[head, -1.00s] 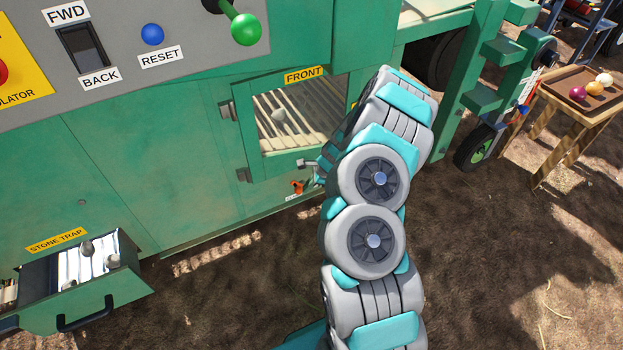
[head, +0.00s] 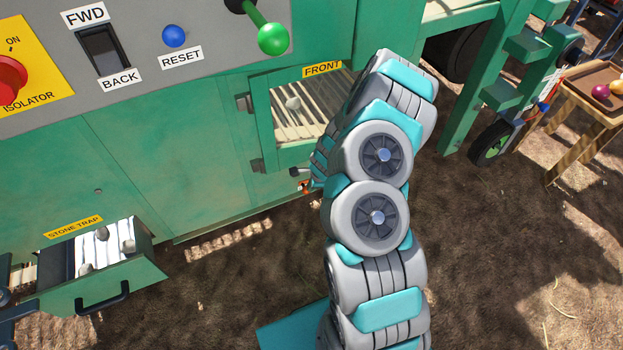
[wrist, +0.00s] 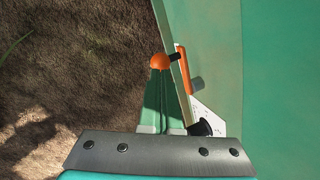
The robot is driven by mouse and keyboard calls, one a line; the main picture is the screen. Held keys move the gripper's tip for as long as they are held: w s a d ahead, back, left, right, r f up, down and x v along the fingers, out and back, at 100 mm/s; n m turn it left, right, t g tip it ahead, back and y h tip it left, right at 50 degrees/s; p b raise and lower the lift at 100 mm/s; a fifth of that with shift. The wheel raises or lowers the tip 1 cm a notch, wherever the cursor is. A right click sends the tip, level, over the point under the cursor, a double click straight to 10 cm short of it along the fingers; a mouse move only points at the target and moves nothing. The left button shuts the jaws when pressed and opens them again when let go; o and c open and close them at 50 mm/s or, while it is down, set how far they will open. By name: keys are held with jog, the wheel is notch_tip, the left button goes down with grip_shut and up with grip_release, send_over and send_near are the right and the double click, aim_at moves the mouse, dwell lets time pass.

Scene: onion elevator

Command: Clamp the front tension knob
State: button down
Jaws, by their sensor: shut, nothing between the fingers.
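In the wrist view, a round orange knob (wrist: 160,62) sits on a dark stem at a slanting pale strip. An orange lever-like part (wrist: 184,70) is on the strip's other side, by the green machine wall. My gripper (wrist: 160,78) appears as narrow, closed fingers ending just below the round knob. It is shut and empty; I cannot tell whether it touches the knob. In the head view, a small orange part (head: 304,186) shows low on the machine beside my arm, under the FRONT label (head: 322,69). My arm hides the gripper there.
The barred opening (head: 293,113) with its green frame is above the orange part. An open stone trap drawer (head: 140,272) juts out at lower left. A control panel (head: 205,25) is above. A wooden stand with a tray (head: 575,84) is at right. Bare ground lies right of my arm.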

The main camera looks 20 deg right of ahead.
jog(key=shift+s+a+f+h, duration=0.1)
jog(key=shift+a+f+h, duration=0.4)
jog(key=shift+a+h, duration=0.1)
jog(key=shift+a+f, duration=0.1)
jog(key=shift+f, duration=0.2)
jog(key=shift+f, duration=0.1)
jog(key=s+a+r+p, duration=0.1)
jog(key=s+a+r, duration=0.2)
jog(key=r, duration=0.8)
jog(key=shift+s+r+p, duration=0.35)
jog(key=shift+s+p, duration=0.05)
jog(key=shift+s, duration=0.7)
